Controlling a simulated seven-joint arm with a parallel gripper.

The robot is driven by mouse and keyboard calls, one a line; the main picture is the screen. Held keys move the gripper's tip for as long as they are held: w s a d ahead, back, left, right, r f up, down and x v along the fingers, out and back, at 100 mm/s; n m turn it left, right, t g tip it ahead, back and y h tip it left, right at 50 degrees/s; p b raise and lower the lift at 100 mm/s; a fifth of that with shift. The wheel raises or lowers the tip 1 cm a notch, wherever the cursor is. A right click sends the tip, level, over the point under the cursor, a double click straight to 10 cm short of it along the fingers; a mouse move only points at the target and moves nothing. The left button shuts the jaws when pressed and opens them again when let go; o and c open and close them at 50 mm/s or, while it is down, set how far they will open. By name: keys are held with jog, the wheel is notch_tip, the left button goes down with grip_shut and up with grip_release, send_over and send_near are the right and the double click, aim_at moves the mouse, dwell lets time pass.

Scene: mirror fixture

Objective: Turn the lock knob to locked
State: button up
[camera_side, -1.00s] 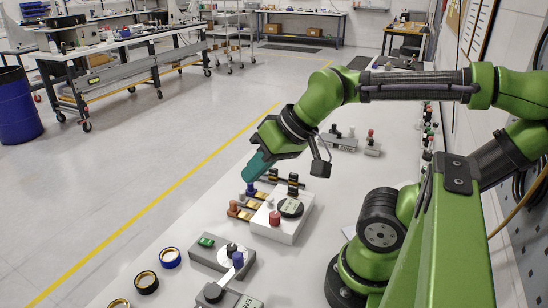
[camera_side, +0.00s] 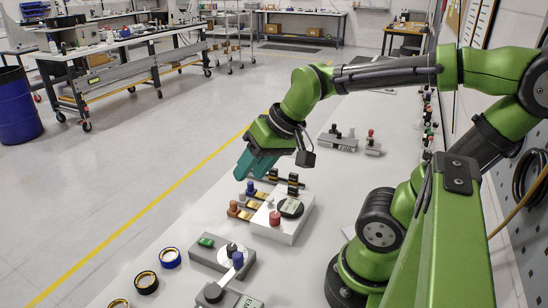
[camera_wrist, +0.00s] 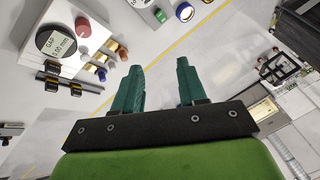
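The white fixture box (camera_side: 281,229) stands on the bench, with a round dark gap display (camera_side: 291,208) on its top. A red knob (camera_side: 275,217) and a small grey knob (camera_side: 269,202) sit beside the display. Blue (camera_side: 250,188) and orange-brown (camera_side: 233,208) knobs stand at its left side on brass-coloured mounts. I cannot tell which knob is the lock knob, as no lock label is readable. My gripper (camera_side: 242,175) is above and behind these knobs, touching none. In the wrist view my gripper (camera_wrist: 158,65) is open and empty, with the red knob (camera_wrist: 83,27) up and left of its fingers.
Black clamp-like parts (camera_side: 293,184) stand behind the box. A grey unit with a lever (camera_side: 237,258) and several rings (camera_side: 170,257) lie nearer the camera. Grey fixtures (camera_side: 340,142) stand further back. Bare bench lies right of the box.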

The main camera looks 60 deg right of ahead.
aim_at(275, 214)
jog(key=w+d+f+m+g+y, duration=0.1)
jog(key=d+f+m+g, duration=0.2)
jog(key=d, duration=0.5)
jog(key=w+d+f+m+g, duration=0.1)
jog(key=w+d+m+g, duration=0.1)
jog(key=d+m+g, duration=0.35)
jog(key=shift+n+t+y, duration=0.25)
jog(key=shift+n+y, duration=0.4)
jog(key=shift+y, duration=0.05)
jog(key=x, duration=1)
jog(key=s+x, duration=0.1)
jog(key=x, duration=0.4)
jog(key=shift+d+f, duration=0.15)
jog(key=shift+d, duration=0.05)
jog(key=shift+w, duration=0.1)
grip_shut()
